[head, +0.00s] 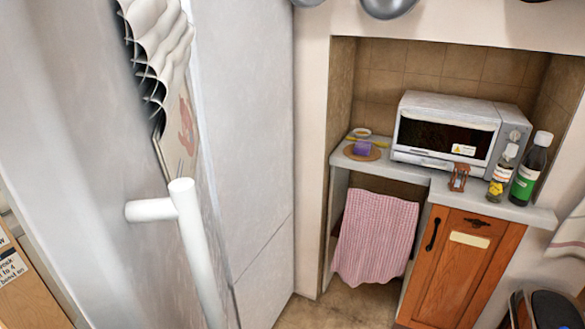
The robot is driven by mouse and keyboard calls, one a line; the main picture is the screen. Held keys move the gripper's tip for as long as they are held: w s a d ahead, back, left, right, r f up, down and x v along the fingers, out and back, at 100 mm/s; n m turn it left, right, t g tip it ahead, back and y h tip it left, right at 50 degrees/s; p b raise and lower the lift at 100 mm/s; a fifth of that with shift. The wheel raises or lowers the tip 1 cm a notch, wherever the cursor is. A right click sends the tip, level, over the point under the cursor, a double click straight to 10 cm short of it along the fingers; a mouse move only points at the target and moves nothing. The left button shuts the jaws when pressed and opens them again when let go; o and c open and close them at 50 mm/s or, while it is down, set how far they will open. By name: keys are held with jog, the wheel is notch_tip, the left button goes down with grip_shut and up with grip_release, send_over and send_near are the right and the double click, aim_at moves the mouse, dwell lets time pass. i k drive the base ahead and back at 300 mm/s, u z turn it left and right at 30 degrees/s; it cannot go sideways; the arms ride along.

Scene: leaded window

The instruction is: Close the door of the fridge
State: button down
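The fridge door (75,130), a large pale grey-white panel, fills the left of the head view, very close to the camera. A white bar handle (205,265) stands out from it on a short round post at lower centre-left. Curled white papers (163,40) hang near the door's upper part, with a sheet bearing a reddish picture (182,140) below them. The door's far edge runs down just right of the handle. The fridge's inside does not show, and I cannot tell how far the door stands open. My gripper is not in view.
A tall pale panel (250,110) stands right of the door. Further right, a counter (408,172) bears a microwave (445,130) and bottles (528,170), above a pink cloth (373,238) and wooden cabinet (460,265). Some floor (345,305) is clear.

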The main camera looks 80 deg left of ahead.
aim_at(127, 246)
jog(key=u, duration=0.05)
jog(key=i, duration=0.15)
jog(key=u, duration=3.1)
jog(key=k, duration=0.5)
jog(key=z, duration=0.6)
jog(key=k, duration=0.75)
jog(key=u, duration=0.3)
jog(key=i, duration=0.6)
jog(key=u, duration=0.2)
